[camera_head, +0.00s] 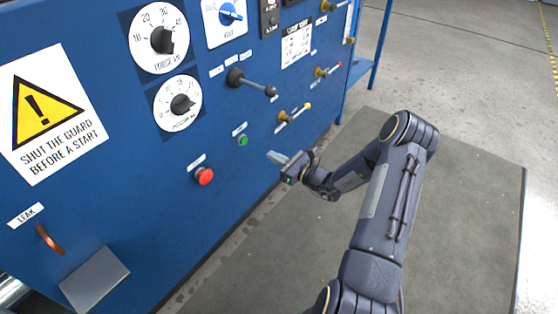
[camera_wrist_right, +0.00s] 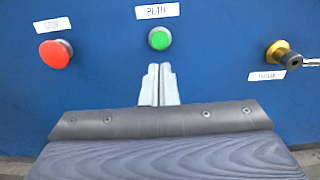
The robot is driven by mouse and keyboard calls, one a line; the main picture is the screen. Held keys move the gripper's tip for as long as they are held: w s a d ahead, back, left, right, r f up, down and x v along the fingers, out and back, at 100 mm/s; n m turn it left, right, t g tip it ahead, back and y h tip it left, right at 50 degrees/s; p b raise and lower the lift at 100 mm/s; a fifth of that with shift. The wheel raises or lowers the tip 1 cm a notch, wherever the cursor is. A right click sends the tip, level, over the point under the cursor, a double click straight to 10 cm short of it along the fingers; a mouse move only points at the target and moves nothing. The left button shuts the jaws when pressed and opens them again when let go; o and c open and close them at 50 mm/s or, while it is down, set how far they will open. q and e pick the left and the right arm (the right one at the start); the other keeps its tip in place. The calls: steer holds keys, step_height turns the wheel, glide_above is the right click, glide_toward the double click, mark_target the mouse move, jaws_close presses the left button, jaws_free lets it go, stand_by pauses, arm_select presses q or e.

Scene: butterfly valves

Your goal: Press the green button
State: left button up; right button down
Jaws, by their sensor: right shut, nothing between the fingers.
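The green button (camera_head: 243,140) is a small round button on the blue panel, below a small white label. In the right wrist view the green button (camera_wrist_right: 159,38) has a pale ring and sits just above the fingertips in the picture. My right gripper (camera_head: 272,156) is in front of the panel, to the right of and slightly below the button in the head view. Its two grey fingers (camera_wrist_right: 159,68) are together with nothing between them. A gap between fingertips and button appears in the head view. My left gripper is not in view.
A red button (camera_head: 204,176) sits to the left of the green one. Brass valve handles (camera_head: 293,113) and a black-knobbed lever (camera_head: 250,83) stick out of the panel (camera_head: 130,195). A grey mat (camera_head: 460,200) covers the floor, with open room at right.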

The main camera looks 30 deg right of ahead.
mark_target(245, 141)
steer(key=b+x, duration=0.2)
steer(key=x, duration=0.7)
steer(key=shift+f, duration=0.1)
steer(key=shift+w+a, duration=0.1)
steer(key=shift+w, duration=0.2)
steer(key=shift+w, duration=0.1)
